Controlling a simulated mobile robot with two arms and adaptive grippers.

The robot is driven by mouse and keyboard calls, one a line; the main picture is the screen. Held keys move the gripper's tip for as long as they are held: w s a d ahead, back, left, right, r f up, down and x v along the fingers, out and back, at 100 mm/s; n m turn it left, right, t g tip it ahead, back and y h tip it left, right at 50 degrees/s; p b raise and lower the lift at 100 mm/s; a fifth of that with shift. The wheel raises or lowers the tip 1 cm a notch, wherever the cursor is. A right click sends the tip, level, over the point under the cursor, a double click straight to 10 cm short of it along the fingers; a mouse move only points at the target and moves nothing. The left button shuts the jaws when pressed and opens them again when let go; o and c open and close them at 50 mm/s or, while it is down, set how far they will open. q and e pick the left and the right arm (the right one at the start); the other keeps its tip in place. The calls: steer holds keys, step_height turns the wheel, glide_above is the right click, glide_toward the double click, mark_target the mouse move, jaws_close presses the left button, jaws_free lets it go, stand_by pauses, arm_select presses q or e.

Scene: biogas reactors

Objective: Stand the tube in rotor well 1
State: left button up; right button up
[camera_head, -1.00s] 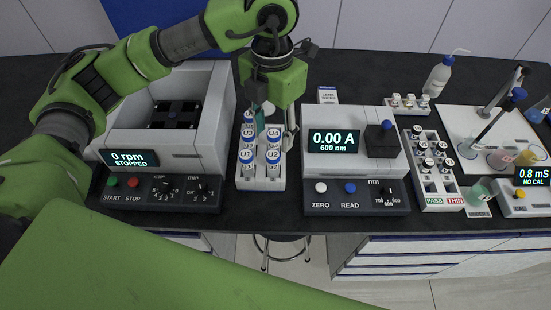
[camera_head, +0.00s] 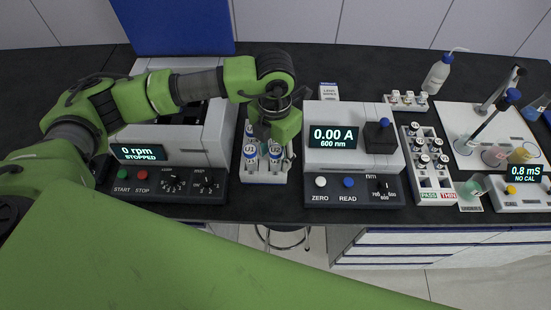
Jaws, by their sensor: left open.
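The tube rack (camera_head: 248,177) is white and holds several blue-capped tubes. The front tubes U1 (camera_head: 249,153) and U2 (camera_head: 275,154) show their labels; the tubes behind are partly hidden by my left gripper. My left gripper (camera_head: 277,148) is open and points down over the rack, close to the tubes near U2. Whether its fingers touch or surround a tube cannot be told. The centrifuge (camera_head: 213,130) stands left of the rack and reads 0 rpm, STOPPED. My arm crosses over its rotor chamber, so rotor well 1 cannot be made out. My right gripper is out of view.
The photometer (camera_head: 322,154), reading 0.00 A, stands close to the right of the rack. Further right are a PASS/THIN vial rack (camera_head: 436,184), a wash bottle (camera_head: 438,76) and a probe stand with beakers.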

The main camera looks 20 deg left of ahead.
arm_select(q)
jaws_close()
steer(key=shift+r, duration=0.1)
